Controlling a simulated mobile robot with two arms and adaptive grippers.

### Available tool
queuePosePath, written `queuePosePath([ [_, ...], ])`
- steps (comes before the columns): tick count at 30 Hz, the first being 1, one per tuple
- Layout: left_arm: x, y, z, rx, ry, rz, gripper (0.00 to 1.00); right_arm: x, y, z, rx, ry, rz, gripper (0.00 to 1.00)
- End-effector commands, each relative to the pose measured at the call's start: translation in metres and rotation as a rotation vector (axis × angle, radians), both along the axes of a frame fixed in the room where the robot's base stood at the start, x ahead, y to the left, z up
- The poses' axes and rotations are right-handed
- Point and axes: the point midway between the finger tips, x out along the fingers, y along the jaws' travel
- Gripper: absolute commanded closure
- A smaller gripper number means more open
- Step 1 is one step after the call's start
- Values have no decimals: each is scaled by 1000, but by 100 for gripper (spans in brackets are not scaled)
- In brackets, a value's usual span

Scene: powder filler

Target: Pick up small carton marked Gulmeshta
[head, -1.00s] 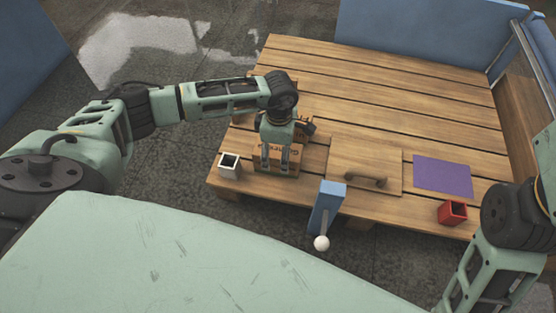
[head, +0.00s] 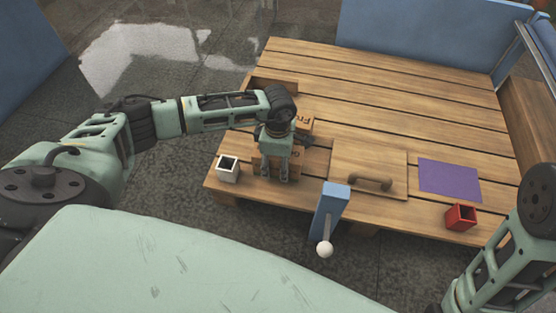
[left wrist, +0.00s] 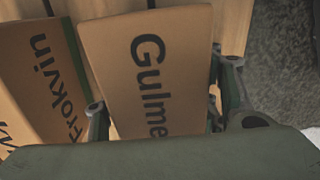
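The small carton marked Gulme… (left wrist: 150,70) is brown with dark letters, the rest of its name hidden. In the left wrist view it lies between the two fingers of my left gripper (left wrist: 160,108), one finger close along each side. Whether they press on it cannot be told. In the head view my left gripper (head: 275,178) points down over this carton (head: 262,167) at the table's near left edge. A carton marked Frokvin (left wrist: 45,75) is beside it on the left in the wrist view. My right gripper is out of view.
On the wooden table (head: 400,100) are a white open box (head: 228,170), a board with a handle (head: 350,160), a purple mat (head: 450,180) and a red box (head: 460,217). A blue post with a white-knobbed lever (head: 330,205) stands at the front edge. The table's back is clear.

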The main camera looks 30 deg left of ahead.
Motion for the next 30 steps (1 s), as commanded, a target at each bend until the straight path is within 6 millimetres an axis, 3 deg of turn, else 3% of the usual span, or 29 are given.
queuePosePath([
  [15, 0, 0, 0, 0, 0, 0, 91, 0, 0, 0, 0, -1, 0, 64],
  [24, 1, 0, 2, -1, -2, 0, 93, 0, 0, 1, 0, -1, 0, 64],
  [30, 1, 0, 16, -1, -2, 0, 93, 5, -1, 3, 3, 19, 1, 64],
])
